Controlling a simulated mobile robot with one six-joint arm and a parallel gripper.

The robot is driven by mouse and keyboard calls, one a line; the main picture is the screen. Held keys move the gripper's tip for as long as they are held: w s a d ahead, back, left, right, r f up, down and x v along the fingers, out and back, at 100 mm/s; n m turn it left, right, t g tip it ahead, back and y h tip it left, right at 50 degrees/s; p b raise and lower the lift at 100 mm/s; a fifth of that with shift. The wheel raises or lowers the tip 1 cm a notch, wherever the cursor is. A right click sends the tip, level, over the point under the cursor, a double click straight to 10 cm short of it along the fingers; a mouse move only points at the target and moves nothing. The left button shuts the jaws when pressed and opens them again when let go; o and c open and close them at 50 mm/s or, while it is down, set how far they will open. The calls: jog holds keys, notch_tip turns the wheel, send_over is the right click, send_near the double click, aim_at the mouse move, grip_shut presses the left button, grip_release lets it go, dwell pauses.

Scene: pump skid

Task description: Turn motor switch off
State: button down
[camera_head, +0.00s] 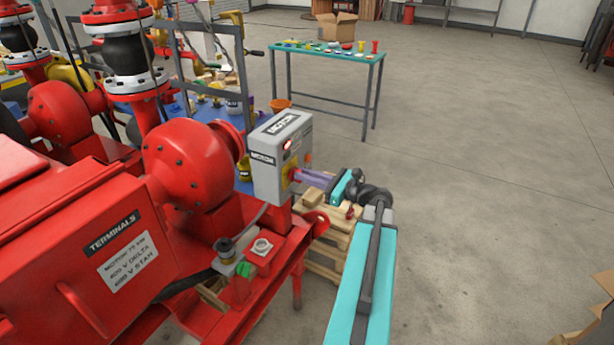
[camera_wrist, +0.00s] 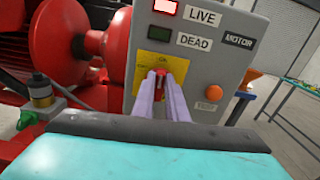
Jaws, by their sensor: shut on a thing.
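The grey motor switch box (camera_head: 270,172) stands on the red pump skid. In the wrist view its front panel (camera_wrist: 196,62) carries LIVE, DEAD and MOTOR labels. A red lamp (camera_wrist: 165,7) beside LIVE looks lit, and the lamp spot (camera_wrist: 159,34) beside DEAD looks dull. The red rotary switch handle (camera_wrist: 160,76) sits on a yellow plate (camera_wrist: 147,73). My gripper (camera_wrist: 160,84) is shut on this handle, with its pale purple fingers on either side. The fingers also reach the box in the head view (camera_head: 297,175). They hide most of the handle, so its exact angle is hard to tell.
An orange button (camera_wrist: 214,92) sits on the panel right of my fingers. The red motor with its TERMINALS box (camera_head: 110,243) fills the left. A wooden pallet (camera_head: 328,240) lies below my arm. A teal-topped table (camera_head: 327,50) stands behind.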

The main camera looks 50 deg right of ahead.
jog(key=n+b, duration=0.5)
jog(key=b, duration=0.1)
jog(key=f+n+b, duration=0.1)
jog(key=n+b, duration=0.5)
jog(key=a+n+b, duration=0.1)
jog(key=n+b, duration=0.5)
jog(key=shift+s+f, duration=0.15)
jog(key=shift+n, duration=0.3)
jog(key=c, duration=1.8)
grip_release()
jog(key=shift+o, duration=0.2)
jog(key=v, duration=1.4)
